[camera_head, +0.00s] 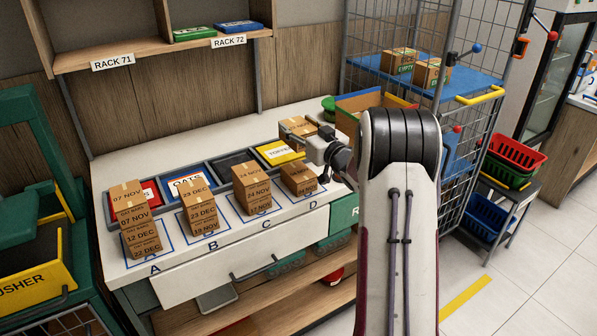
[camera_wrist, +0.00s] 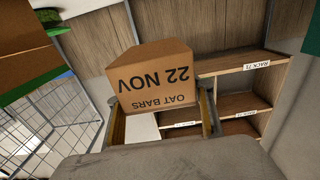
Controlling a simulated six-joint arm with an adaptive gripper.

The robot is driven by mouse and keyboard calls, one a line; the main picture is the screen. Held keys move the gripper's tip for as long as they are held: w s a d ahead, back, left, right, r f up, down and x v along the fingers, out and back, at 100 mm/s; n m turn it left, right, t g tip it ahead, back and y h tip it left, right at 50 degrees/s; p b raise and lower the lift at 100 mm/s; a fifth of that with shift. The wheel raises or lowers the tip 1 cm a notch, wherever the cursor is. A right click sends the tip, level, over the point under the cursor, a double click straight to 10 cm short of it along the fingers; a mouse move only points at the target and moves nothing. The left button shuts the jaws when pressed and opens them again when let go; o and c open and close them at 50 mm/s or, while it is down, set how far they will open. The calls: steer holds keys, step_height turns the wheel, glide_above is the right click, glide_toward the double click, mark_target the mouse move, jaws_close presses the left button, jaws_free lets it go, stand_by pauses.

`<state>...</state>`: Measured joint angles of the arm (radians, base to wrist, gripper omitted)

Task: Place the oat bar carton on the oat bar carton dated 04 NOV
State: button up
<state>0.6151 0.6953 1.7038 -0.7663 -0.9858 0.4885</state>
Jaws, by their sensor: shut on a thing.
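My gripper (camera_head: 312,146) is shut on a brown oat bar carton (camera_head: 293,130), held above the back right of the white counter. In the wrist view the carton (camera_wrist: 155,78) sits between the fingers and reads 22 NOV, upside down. Carton stacks stand on marked spots at the counter front: stack A (camera_head: 135,217) with 07 NOV on top, stack B (camera_head: 199,207) with 23 DEC, stack C (camera_head: 252,188) seemingly with 24 NOV, and stack D (camera_head: 299,179), lower. The date on D is too small to read surely; I cannot pick out 04 NOV with certainty.
Behind the stacks lie bins, one with an OATS card (camera_head: 187,182) and one with a yellow-edged card (camera_head: 279,152). A shelf (camera_head: 150,52) hangs above the left. A wire cage (camera_head: 400,65) with cartons stands right. My arm hides part of the counter's right end.

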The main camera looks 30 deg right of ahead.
steer(key=shift+f, duration=3.1)
steer(key=shift+f, duration=1.9)
steer(key=shift+f, duration=0.1)
steer(key=o, duration=1.2)
steer(key=shift+o, duration=0.2)
